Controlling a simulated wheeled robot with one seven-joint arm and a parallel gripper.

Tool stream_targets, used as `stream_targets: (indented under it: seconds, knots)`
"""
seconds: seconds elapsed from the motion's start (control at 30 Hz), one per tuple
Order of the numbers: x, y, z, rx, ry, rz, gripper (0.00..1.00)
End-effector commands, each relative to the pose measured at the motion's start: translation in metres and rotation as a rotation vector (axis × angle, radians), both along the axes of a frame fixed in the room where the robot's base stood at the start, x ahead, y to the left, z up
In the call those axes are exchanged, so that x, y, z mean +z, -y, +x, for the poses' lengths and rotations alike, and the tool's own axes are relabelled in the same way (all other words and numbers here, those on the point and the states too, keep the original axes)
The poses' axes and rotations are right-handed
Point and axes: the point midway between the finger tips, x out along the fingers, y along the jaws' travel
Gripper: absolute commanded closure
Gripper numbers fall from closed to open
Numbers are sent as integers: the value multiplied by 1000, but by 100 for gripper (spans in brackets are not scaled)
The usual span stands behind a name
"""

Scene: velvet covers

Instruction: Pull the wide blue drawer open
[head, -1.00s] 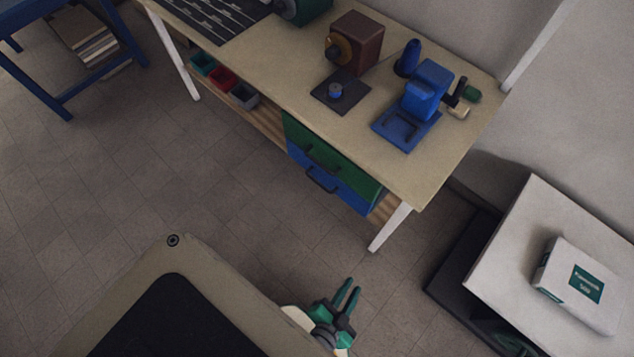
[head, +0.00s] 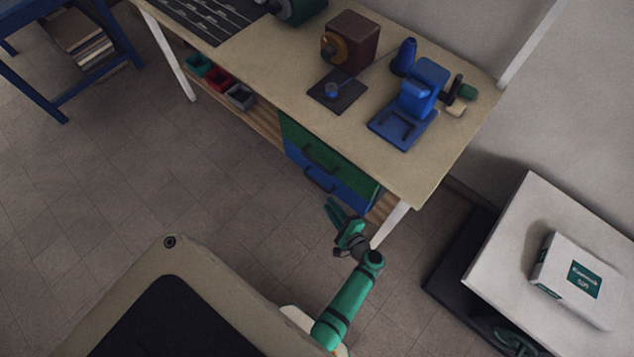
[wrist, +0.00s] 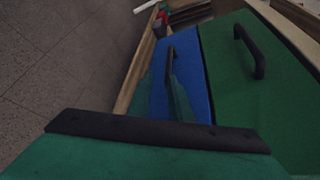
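The wide blue drawer (head: 346,192) is the lower drawer under the workbench, and it looks shut. Its dark bar handle (head: 319,181) is on its front. In the wrist view the blue drawer (wrist: 194,75) lies ahead, with its handle (wrist: 170,64) near the fingertips. My gripper (head: 333,204) is in front of the drawer, just below and right of the handle in the head view. In the wrist view my gripper's (wrist: 160,92) teal fingers are apart and empty. I cannot see contact with the handle.
The green drawer (head: 350,172) with its own handle (wrist: 250,52) sits right above the blue one. A white table leg (head: 390,226) stands right of my gripper. A low white table (head: 510,230) is at the right. Open floor lies to the left.

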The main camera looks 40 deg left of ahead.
Motion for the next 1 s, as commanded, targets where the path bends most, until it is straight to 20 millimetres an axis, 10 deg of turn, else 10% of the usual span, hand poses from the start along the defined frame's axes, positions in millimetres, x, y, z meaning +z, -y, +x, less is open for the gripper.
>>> stream_targets:
  seconds: [1.0]
  knots:
    - [-11, -106, 51, 15, -11, 63, 81]
